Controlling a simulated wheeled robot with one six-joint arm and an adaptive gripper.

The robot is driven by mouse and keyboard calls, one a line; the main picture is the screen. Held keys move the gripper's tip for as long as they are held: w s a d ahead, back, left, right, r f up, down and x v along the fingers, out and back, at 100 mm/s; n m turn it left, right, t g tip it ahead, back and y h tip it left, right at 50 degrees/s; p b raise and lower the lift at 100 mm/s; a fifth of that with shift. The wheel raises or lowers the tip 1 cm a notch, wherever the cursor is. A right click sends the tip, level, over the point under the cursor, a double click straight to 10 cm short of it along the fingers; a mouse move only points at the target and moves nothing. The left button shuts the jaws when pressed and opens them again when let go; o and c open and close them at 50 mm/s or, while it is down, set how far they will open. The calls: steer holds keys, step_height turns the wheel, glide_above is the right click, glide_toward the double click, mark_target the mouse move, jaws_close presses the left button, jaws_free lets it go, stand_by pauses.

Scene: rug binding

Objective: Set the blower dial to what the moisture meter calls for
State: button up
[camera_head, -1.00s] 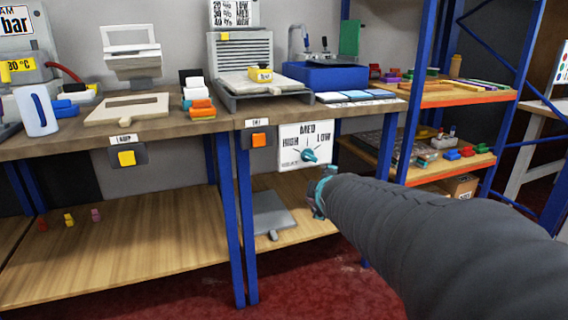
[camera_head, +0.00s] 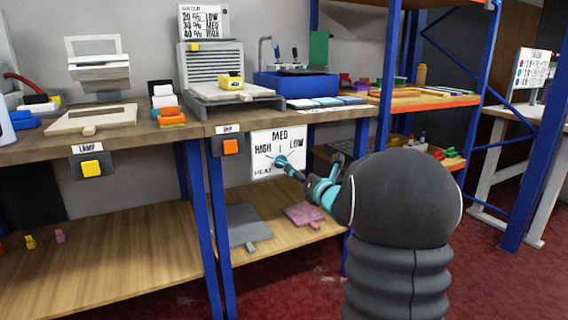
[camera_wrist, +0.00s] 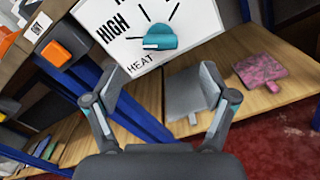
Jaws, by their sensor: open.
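The blower dial is a teal knob (camera_wrist: 160,37) with a white mark, on a white panel (camera_head: 268,145) printed HIGH, MED, LOW and HEAT. In the wrist view the mark lies on the knob's lower left; I cannot tell which setting it matches. My gripper (camera_wrist: 163,75) is open and empty, facing the panel, with the knob ahead of its fingers and apart from them. A small yellow device (camera_head: 231,82), perhaps the moisture meter, sits on the bench machine; its reading is too small to read. A chart (camera_head: 204,22) above pairs percentages with LOW, MED and, apparently, HIGH.
An orange button (camera_head: 231,146) is left of the panel, and a yellow button (camera_head: 91,168) labelled LAMP is farther left. A grey paddle (camera_head: 240,225) and a pink one (camera_head: 304,215) lie on the lower shelf. Blue posts (camera_head: 204,230) stand beside the panel. Red floor is clear in front.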

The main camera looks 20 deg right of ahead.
mark_target(286, 163)
steer(key=w+p, duration=0.1)
steer(key=w, duration=0.9)
steer(key=shift+w+a, duration=0.2)
steer(key=c, duration=1.2)
steer(key=shift+o, duration=0.2)
steer(key=shift+a, duration=0.15)
